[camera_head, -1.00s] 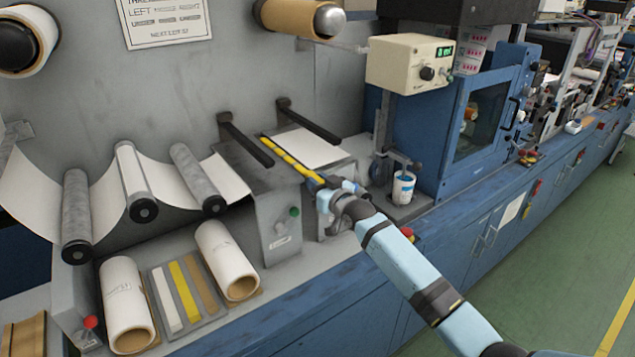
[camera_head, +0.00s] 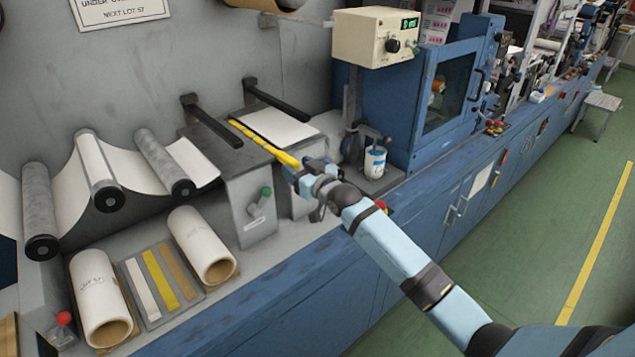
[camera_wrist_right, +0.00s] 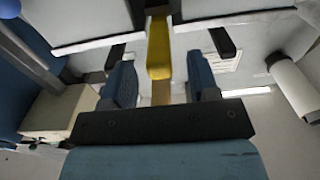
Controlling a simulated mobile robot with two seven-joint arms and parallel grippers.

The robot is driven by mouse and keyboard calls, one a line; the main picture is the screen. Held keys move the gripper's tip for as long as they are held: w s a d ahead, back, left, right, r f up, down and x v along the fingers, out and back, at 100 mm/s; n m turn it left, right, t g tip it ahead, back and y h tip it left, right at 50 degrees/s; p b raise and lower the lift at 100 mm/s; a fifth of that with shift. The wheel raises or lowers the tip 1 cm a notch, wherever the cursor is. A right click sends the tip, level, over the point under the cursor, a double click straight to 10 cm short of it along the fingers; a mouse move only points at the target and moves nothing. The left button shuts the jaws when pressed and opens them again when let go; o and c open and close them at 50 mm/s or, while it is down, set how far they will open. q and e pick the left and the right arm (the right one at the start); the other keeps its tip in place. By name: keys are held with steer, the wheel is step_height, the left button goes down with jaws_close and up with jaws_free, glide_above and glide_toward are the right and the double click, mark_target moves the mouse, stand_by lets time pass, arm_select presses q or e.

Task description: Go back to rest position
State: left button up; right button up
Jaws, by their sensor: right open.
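My right gripper (camera_head: 300,174) is at the near end of the yellow strip (camera_head: 262,142) that lies along the slot of the grey splicing table. In the right wrist view the gripper (camera_wrist_right: 161,82) has its two blue fingers apart. The yellow strip's end (camera_wrist_right: 159,58) shows in line with the gap, with a tan piece below it. I cannot tell whether the strip lies between the fingers or just past them. Nothing is clamped. My left gripper is not in view.
A control box (camera_head: 375,37) on a post and a white cup (camera_head: 375,162) stand right of the gripper. Two black bars (camera_head: 212,120) overhang the table. Cardboard cores (camera_head: 203,247) and a strip tray (camera_head: 160,290) lie front left. The green floor (camera_head: 540,200) at right is open.

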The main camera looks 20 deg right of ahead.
steer(key=b+v, duration=0.1)
steer(key=v, duration=0.9)
steer(key=s+a+f+g+p, duration=0.1)
steer(key=s+a+f+g, duration=0.1)
steer(key=s+f, duration=0.5)
steer(key=s+a+f+g+h+p, duration=0.1)
steer(key=s+a+f, duration=0.3)
steer(key=s+f, duration=0.4)
steer(key=s+a+f+g+p, duration=0.2)
steer(key=s+f, duration=0.6)
steer(key=s, duration=0.9)
steer(key=shift+s+a+g+h+p, duration=0.3)
steer(key=shift+s+a+g+h, duration=0.1)
steer(key=shift+a+g, duration=0.3)
steer(key=shift+f, duration=0.1)
steer(key=shift+w, duration=0.1)
